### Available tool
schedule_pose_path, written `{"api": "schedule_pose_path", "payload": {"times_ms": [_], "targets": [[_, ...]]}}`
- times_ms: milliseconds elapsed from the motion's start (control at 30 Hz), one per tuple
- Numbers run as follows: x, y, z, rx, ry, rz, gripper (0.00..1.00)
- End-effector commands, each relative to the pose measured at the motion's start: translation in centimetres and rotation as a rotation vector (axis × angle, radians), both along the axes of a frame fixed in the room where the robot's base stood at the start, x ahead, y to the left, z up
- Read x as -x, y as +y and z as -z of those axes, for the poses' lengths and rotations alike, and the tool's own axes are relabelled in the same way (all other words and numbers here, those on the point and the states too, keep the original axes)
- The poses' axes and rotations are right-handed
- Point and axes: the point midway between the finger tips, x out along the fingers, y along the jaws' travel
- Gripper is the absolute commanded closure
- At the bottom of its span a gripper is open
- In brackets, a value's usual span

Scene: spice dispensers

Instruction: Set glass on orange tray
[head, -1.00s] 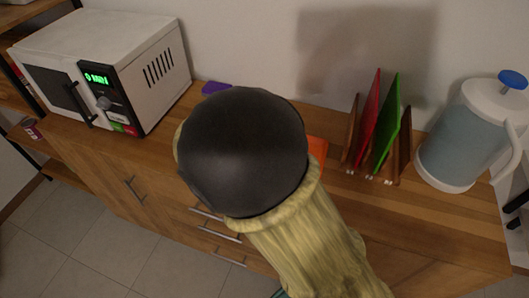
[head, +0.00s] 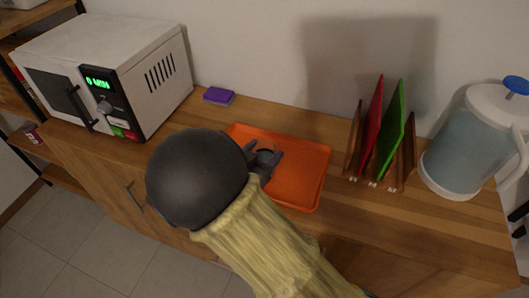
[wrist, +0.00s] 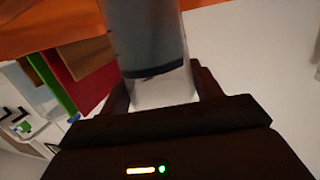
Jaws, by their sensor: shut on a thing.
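The orange tray (head: 300,182) lies flat on the wooden cabinet top, partly hidden by my arm at its left and front. My gripper (head: 264,161) is over the left part of the tray. In the wrist view its two fingers (wrist: 162,88) are shut on the glass (wrist: 146,42), a clear tumbler with a blue-grey tint and a dark band. In the head view the glass is small and mostly hidden between the fingers. The tray (wrist: 40,28) also fills the upper left of the wrist view. I cannot tell whether the glass touches it.
A rack with a red board (head: 371,124) and a green board (head: 391,137) stands right of the tray. A water jug (head: 452,150) is farther right. A microwave (head: 105,65) stands left, with a purple sponge (head: 219,95) beside it. The tray's right part is clear.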

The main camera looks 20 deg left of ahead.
Motion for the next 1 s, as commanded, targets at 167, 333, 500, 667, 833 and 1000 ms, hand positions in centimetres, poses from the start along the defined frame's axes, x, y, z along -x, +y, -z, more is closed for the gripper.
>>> {"api": "schedule_pose_path", "payload": {"times_ms": [167, 333, 500, 667, 833, 1000], "targets": [[-0.18, -0.22, 0.02, -0.001, -0.002, 0.005, 0.74], [-0.18, -0.25, 0.23, -0.001, -0.002, 0.005, 0.74], [-0.16, -0.22, 0.41, 0.000, 0.000, 0.005, 0.20], [-0.16, -0.22, 0.40, 0.000, 0.000, 0.005, 0.14], [-0.16, -0.22, 0.29, 0.000, 0.000, 0.005, 0.14], [0.66, 0.10, -0.07, -0.002, 0.001, 0.002, 0.14]]}}
